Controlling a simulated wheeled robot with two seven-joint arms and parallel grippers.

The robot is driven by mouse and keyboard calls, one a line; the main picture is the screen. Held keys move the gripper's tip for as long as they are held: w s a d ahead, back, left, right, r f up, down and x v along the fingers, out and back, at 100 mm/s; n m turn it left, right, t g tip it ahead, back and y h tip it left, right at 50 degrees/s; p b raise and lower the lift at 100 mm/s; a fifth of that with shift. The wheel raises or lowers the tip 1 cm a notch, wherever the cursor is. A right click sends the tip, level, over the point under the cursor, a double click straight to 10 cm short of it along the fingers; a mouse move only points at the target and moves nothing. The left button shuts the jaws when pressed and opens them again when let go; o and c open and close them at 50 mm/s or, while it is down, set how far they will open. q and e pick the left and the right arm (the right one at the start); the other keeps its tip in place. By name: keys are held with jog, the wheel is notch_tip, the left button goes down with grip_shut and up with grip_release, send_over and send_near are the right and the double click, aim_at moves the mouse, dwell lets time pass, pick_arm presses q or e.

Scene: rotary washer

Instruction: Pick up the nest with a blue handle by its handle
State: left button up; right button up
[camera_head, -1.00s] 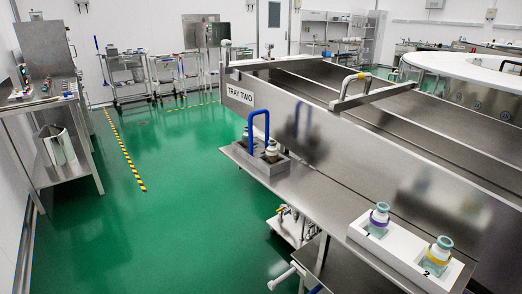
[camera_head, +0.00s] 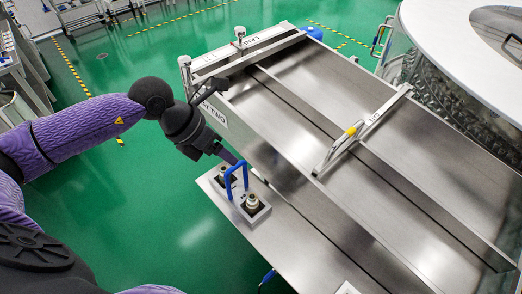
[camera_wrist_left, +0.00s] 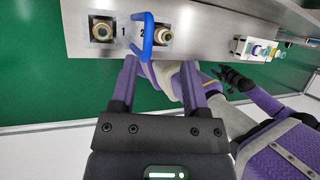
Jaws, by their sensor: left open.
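In the left wrist view the handle (camera_wrist_left: 148,38) rises between the pockets marked 1 and 2. My left gripper (camera_head: 233,160) is beside the top of the handle, fingers angled down toward it. In the wrist view the gripper (camera_wrist_left: 158,68) is open, with the handle just beyond its fingertips; contact cannot be told. A dark gripper, likely my right (camera_wrist_left: 235,79), shows small there.
A white nest (camera_wrist_left: 268,47) with several bottles sits farther along the ledge; only its corner (camera_head: 347,289) shows in the head view. The steel tray walls (camera_head: 262,150) rise close behind the blue-handled nest. Green floor lies left of the ledge.

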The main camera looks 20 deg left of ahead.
aim_at(232, 167)
pick_arm(q)
jog(key=shift+y, duration=0.7)
jog(key=x, duration=0.9)
jog(key=shift+s+a+f+p, duration=0.15)
jog(key=shift+s+a+p, duration=0.1)
jog(key=shift+a+p, duration=0.1)
grip_shut()
